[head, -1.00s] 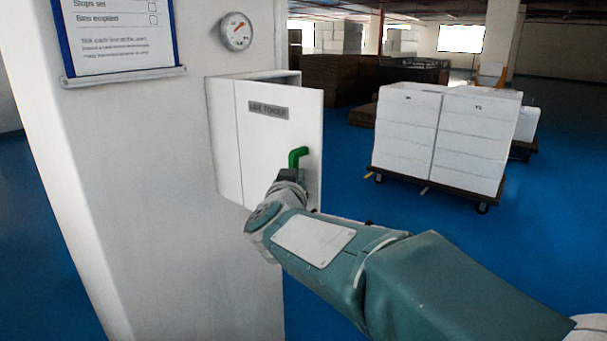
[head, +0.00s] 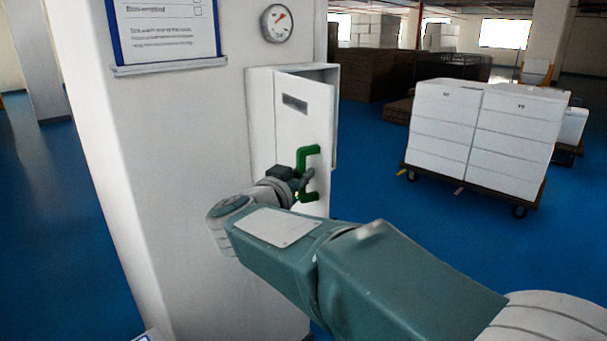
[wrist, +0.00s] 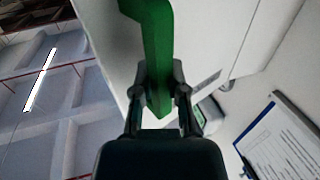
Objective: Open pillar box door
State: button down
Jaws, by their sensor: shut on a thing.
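The white pillar box (head: 262,115) is mounted on the white pillar. Its door (head: 303,117), with a grey label plate, stands partly open, swung out from the box with its free edge toward me. A green handle (head: 313,150) sits on the door's outer face. My gripper (head: 302,182) is shut on the green handle. The wrist view shows the handle (wrist: 150,40) between the two dark fingers (wrist: 160,98). The inside of the box is mostly hidden by the door.
A round gauge (head: 277,23) and a clipboard (head: 168,30) are on the pillar (head: 175,130). A cart with white boxes (head: 480,130) stands to the right on the blue floor. Dark stacks (head: 380,75) stand further back. The floor between pillar and cart is clear.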

jog(key=shift+r, duration=0.15)
jog(key=c, duration=0.6)
grip_release()
jog(key=shift+c, duration=0.2)
jog(key=v, duration=1.2)
jog(key=shift+f, duration=0.2)
jog(key=shift+w, duration=0.1)
